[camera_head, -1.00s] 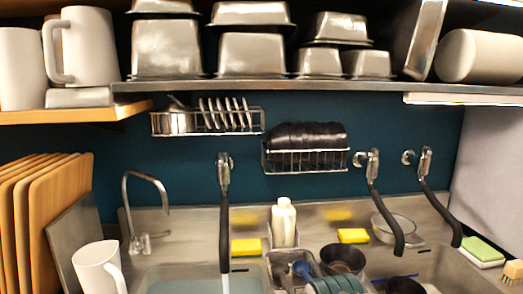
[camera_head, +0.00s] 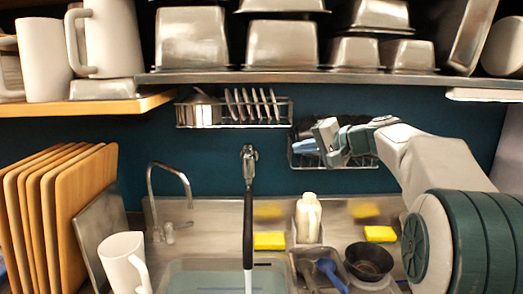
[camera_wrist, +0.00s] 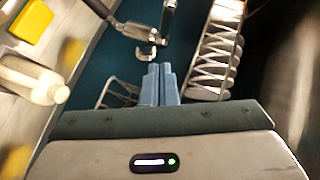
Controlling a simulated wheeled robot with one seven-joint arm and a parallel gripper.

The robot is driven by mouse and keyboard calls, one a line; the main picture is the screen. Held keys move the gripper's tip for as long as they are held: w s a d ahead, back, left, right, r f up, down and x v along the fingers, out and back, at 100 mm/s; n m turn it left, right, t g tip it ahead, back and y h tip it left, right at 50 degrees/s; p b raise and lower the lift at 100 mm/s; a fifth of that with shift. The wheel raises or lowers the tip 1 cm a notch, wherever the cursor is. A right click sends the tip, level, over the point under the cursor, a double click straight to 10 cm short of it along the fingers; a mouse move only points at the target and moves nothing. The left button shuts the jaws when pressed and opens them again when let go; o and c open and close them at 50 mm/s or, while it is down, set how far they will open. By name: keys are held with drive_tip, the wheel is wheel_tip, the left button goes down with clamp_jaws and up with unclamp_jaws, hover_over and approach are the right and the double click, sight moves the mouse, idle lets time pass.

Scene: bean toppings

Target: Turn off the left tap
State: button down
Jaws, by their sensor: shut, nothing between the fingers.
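The left black-hosed tap (camera_head: 248,205) hangs from a chrome wall fitting (camera_head: 249,155), and a pale stream of water (camera_head: 248,282) runs from its lower end into the sink. My gripper (camera_head: 296,147) reaches in from the right at about the height of the fitting. Its blue fingers are shut together and empty, to the right of the tap and apart from it. In the wrist view the shut fingers (camera_wrist: 159,72) point toward a chrome tap fitting (camera_wrist: 146,34) on the teal wall. My arm hides the other taps on the right.
A wire rack with plates (camera_head: 250,112) hangs above the tap. Another wire rack (camera_head: 305,160) lies partly behind my gripper. A chrome gooseneck faucet (camera_head: 165,200) stands left. A white bottle (camera_head: 308,215), yellow sponges (camera_head: 269,240) and a dark bowl (camera_head: 368,262) sit below.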

sight(248, 152)
drive_tip(key=s+a+p+x, duration=0.1)
drive_tip(key=p+x, duration=0.3)
drive_tip(key=x, duration=0.9)
drive_tip(key=shift+s+a+r, duration=0.15)
drive_tip(key=shift+r, duration=0.1)
drive_tip(key=shift+t+b, duration=0.3)
drive_tip(key=shift+b, duration=0.2)
